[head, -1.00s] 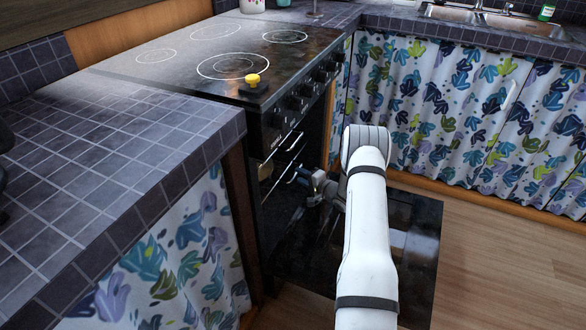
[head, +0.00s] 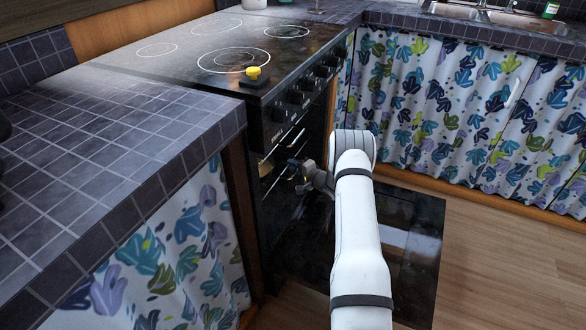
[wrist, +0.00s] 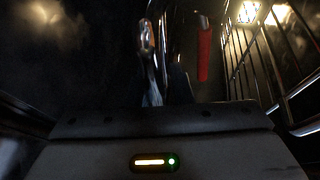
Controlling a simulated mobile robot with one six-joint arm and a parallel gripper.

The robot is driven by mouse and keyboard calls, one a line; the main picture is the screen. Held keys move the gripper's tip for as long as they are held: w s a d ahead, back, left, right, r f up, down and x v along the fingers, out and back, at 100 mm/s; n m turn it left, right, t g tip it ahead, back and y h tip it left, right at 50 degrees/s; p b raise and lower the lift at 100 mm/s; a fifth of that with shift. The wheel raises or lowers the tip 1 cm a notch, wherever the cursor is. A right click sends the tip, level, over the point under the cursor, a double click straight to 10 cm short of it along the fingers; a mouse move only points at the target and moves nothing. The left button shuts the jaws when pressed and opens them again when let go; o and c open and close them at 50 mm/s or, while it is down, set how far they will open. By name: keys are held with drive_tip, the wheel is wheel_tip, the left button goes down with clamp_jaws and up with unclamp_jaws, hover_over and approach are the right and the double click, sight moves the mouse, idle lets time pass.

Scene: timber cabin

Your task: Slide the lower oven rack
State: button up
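The oven's black door (head: 405,235) is folded down open. Two metal rack edges show in the opening, the upper one (head: 293,138) and the lower rack (head: 284,176). My gripper (head: 303,172) is at the opening, close by the lower rack's front edge. Rack bars (wrist: 262,60) run along the right of that view, beside the right finger. I cannot tell whether a finger touches the rack.
The cooktop (head: 200,62) carries a yellow-topped item (head: 254,76). A tiled counter (head: 90,150) stands at the left, close to the opening. Curtained cabinets (head: 450,110) line the right. The wooden floor (head: 490,260) right of the door is clear.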

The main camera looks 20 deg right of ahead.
drive_tip(key=shift+s+f, duration=0.1)
drive_tip(key=shift+f, duration=0.15)
clamp_jaws()
